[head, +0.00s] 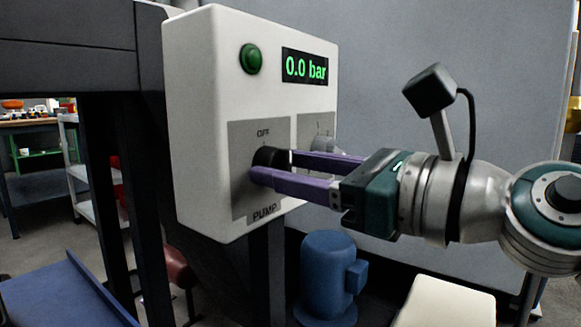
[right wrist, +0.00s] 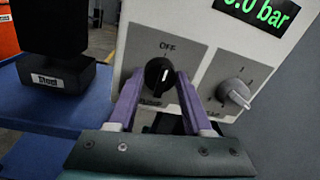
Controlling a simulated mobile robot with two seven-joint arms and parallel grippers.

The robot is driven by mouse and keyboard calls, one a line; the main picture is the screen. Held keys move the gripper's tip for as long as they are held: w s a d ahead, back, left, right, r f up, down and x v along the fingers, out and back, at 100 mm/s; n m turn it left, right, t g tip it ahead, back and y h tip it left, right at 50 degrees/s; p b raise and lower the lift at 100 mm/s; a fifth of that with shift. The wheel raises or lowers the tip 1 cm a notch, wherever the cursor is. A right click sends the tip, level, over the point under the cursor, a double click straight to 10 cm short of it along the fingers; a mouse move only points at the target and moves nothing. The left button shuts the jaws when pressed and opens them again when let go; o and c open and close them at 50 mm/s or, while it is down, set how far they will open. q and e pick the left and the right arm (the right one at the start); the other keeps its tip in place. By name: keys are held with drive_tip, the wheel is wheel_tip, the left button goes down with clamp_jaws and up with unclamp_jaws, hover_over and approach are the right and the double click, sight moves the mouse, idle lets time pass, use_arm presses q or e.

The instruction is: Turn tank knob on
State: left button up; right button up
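A white control box (head: 205,120) carries two knobs. The black knob (head: 267,156), on a grey plate lettered OFF above and PUMP below, shows in the right wrist view (right wrist: 158,78) with its white mark up toward OFF. The silver-grey knob (head: 322,144) is on the plate to its right, also in the right wrist view (right wrist: 235,93); its label is not readable. My right gripper (head: 273,166) has its purple fingers on either side of the black knob, apart, with narrow gaps seen in the right wrist view (right wrist: 160,80). My left gripper is not in view.
The box has a green button (head: 251,58) and a display (head: 305,67) reading 0.0 bar. A blue motor-like unit (head: 325,270) stands below. A blue surface (head: 55,298) lies lower left, and a dark frame (head: 110,190) stands left of the box.

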clamp_jaws()
drive_tip(key=m+p, duration=0.3)
drive_tip(key=p, duration=0.1)
drive_tip(key=shift+r+m, duration=0.25)
drive_tip(key=shift+m, duration=0.15)
drive_tip(key=m+p, duration=0.3)
drive_tip(key=m, duration=0.1)
drive_tip(key=shift+g, duration=0.3)
drive_tip(key=m+p, duration=0.2)
drive_tip(key=m, duration=0.2)
drive_tip(key=shift+w+d+m+p, duration=0.1)
drive_tip(key=shift+m+p, duration=0.2)
drive_tip(key=shift+m, duration=0.1)
drive_tip(key=m+p, duration=0.1)
drive_tip(key=m, duration=0.1)
drive_tip(key=m+p, duration=0.1)
drive_tip(key=m, duration=0.1)
drive_tip(key=shift+f+m+g, duration=0.2)
drive_tip(key=shift+m+g, duration=0.1)
drive_tip(key=shift+g, duration=0.1)
